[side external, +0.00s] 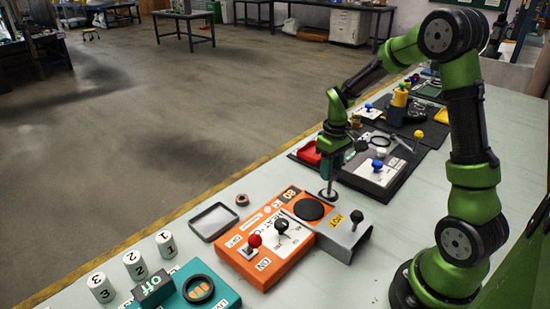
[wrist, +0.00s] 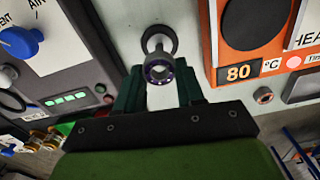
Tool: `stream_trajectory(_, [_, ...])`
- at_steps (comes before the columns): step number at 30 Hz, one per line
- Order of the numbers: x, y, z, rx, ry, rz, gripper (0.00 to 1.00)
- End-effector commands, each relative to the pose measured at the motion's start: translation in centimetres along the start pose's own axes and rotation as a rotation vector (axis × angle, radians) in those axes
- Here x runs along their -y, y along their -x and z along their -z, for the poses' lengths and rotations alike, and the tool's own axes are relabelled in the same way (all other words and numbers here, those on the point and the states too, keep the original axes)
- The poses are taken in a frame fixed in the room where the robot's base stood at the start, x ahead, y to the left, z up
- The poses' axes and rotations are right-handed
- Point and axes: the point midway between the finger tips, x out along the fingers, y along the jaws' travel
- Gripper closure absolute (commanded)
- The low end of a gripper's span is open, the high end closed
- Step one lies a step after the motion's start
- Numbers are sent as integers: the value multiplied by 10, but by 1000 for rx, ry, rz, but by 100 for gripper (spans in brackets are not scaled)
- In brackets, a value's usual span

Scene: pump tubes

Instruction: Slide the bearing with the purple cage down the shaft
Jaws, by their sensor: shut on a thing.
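The bearing with the purple cage (wrist: 158,70) is a small steel ring with purple spots, seen between the fingertips of my gripper (wrist: 158,80). My gripper is shut on it. The shaft (wrist: 159,45) rises from a round base (wrist: 172,33), lined up with the bearing in the wrist view. I cannot tell whether the bearing is around the shaft or just over its top. In the side view my gripper (side external: 329,172) points down above the round base (side external: 328,195), and the bearing is too small to make out there.
An orange heater box (side external: 270,242) with a black plate and a grey bracket (side external: 345,240) stand close in front. A small reddish-centred ring (side external: 242,200) lies near a grey tray (side external: 213,221).

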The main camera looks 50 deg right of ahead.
Motion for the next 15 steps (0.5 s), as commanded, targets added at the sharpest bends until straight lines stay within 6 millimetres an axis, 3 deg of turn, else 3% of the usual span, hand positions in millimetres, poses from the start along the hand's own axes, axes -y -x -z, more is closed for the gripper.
stream_trajectory(15, [0,-13,0,1,-1,0,99])
